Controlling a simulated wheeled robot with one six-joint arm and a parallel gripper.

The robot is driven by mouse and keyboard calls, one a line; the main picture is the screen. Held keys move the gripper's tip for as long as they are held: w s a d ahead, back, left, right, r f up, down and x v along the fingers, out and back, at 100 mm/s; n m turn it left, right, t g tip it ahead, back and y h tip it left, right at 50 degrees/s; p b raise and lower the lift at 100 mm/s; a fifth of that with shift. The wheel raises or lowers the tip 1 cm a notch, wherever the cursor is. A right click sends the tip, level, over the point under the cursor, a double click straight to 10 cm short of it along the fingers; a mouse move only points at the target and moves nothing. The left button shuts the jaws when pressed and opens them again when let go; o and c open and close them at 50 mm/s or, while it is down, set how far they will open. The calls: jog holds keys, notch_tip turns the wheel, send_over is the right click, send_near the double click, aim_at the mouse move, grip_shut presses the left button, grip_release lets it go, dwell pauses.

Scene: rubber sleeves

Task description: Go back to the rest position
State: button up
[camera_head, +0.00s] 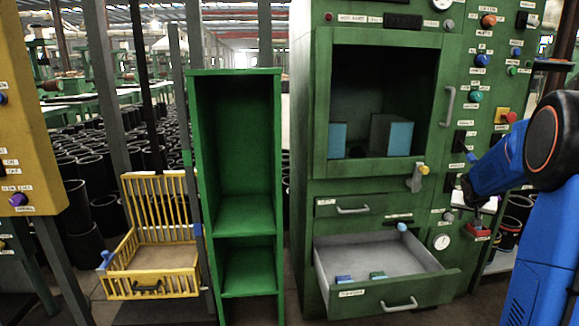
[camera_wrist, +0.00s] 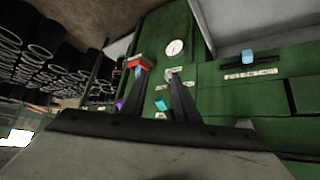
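My gripper (camera_wrist: 157,74) is open in the wrist view, with two dark fingers apart and nothing seen between them. Its fingers are in front of the green machine's panel. The left fingertip overlaps a red part (camera_wrist: 140,62) in the picture; I cannot tell whether they touch. In the head view my blue arm reaches in from the right edge to the right side of the machine, and the gripper is small and dark there. The red part also shows low on the panel (camera_head: 479,233).
The green machine (camera_head: 305,130) has an open chamber with blue-faced blocks (camera_head: 391,134) and a pulled-out lower drawer (camera_head: 408,291) holding small blue and green pieces. A green shelf (camera_head: 237,232) and a yellow basket (camera_head: 150,285) stand left. Black sleeves fill the background.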

jog(key=s+a+r+n+y, duration=0.15)
jog(key=s+a+r, duration=0.25)
jog(key=s+a, duration=0.7)
jog(key=s+a+r+n+y, duration=0.15)
jog(key=s+a+r, duration=0.25)
jog(key=s+a, duration=0.65)
jog(key=s+a+f+n+g+y, duration=0.1)
jog(key=s+a+f+n, duration=0.1)
jog(key=s+a, duration=0.6)
jog(key=s+a+f+n+y, duration=0.1)
jog(key=s+a+f+n, duration=0.1)
jog(key=s+a, duration=0.7)
jog(key=s+f, duration=0.1)
jog(key=s, duration=0.4)
jog(key=shift+s+a+g, duration=0.15)
jog(key=shift+g, duration=0.25)
jog(key=shift+f, duration=0.1)
